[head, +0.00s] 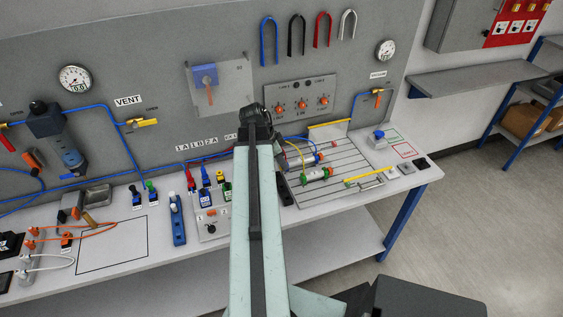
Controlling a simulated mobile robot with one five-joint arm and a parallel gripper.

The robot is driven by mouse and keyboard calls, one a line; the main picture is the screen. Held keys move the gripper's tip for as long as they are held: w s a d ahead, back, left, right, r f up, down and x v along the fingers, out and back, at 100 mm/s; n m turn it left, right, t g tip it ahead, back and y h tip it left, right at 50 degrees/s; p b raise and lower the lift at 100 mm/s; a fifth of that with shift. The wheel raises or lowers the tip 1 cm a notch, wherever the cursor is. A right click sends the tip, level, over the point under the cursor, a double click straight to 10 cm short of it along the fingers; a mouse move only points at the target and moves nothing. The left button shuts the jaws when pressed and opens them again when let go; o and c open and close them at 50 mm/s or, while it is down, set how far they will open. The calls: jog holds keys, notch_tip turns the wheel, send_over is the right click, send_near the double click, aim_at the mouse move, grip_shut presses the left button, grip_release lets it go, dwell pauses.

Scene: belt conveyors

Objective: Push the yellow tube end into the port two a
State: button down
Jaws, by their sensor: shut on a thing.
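My gripper (253,116) is the dark end of my arm, seen from behind in the head view. It is up against the panel, just right of the label row reading 1A, 1B, 2A (211,139). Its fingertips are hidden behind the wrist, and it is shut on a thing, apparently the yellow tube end. The yellow tube (299,151) curves from the cylinders on the slotted plate up toward my gripper. Its held end is hidden. Several red, blue and green fittings (206,176) stand below the labels. I cannot tell which port is two a.
Two cylinders (317,174) lie on the slotted plate (345,161) right of my arm. A knob panel (300,103) is on the wall above. A blue-and-white stand (178,218) and a grey control box (211,226) are left of my arm.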

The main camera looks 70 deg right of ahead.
dwell(0.3)
jog(key=w, duration=0.1)
jog(key=b, duration=0.3)
send_over(220, 174)
jog(key=shift+w+d+f, duration=0.2)
jog(key=shift+f, duration=0.6)
jog(key=shift+w+d+f, duration=0.15)
jog(key=shift+w+f, duration=0.05)
jog(key=shift+f, duration=0.55)
notch_tip(220, 174, down, 4)
jog(key=b, duration=0.4)
jog(key=shift+f+b, duration=0.2)
jog(key=shift+b, duration=0.15)
jog(key=shift+f, duration=0.2)
dwell(1.0)
jog(key=shift+f+b, duration=0.3)
jog(key=shift+b, duration=0.2)
